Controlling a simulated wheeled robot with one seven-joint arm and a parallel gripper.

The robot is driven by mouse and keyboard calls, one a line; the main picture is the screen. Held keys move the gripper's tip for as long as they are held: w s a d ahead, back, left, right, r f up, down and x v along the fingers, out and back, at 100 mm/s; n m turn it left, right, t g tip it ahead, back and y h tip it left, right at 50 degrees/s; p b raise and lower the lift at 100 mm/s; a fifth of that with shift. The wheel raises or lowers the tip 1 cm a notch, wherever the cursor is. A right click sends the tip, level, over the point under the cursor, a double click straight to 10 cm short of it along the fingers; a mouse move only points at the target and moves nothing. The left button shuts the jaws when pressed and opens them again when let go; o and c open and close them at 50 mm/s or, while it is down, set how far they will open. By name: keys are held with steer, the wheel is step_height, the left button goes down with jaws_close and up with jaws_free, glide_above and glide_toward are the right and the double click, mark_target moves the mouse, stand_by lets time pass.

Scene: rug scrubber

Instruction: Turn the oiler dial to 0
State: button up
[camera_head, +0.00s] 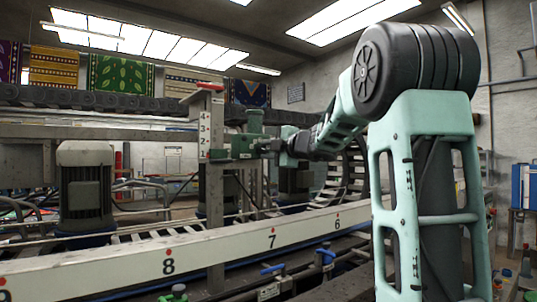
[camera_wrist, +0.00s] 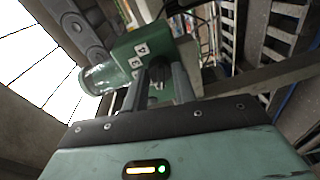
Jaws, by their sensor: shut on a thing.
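The oiler is a green box (camera_wrist: 128,50) with small white number labels on its face and a clear cylinder at its left in the wrist view. It also shows in the head view as a green block (camera_head: 241,145) on the machine's upright post. The dark dial (camera_wrist: 157,72) is on the box's face, between my fingers. My gripper (camera_wrist: 159,76) is shut on the dial, one finger on each side. In the head view my gripper (camera_head: 262,147) reaches the box from the right. The pointer's setting cannot be read, and the fingers partly cover the dial.
A long white beam (camera_head: 200,252) with red-dotted numbers crosses in front. A grey motor (camera_head: 85,185) stands at left. Blue-handled valves (camera_head: 273,269) sit low in front. The post (camera_head: 214,200) and rails stand close around the oiler.

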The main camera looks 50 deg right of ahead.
steer(key=shift+f, duration=0.1)
stand_by(0.3)
steer(key=o, duration=1)
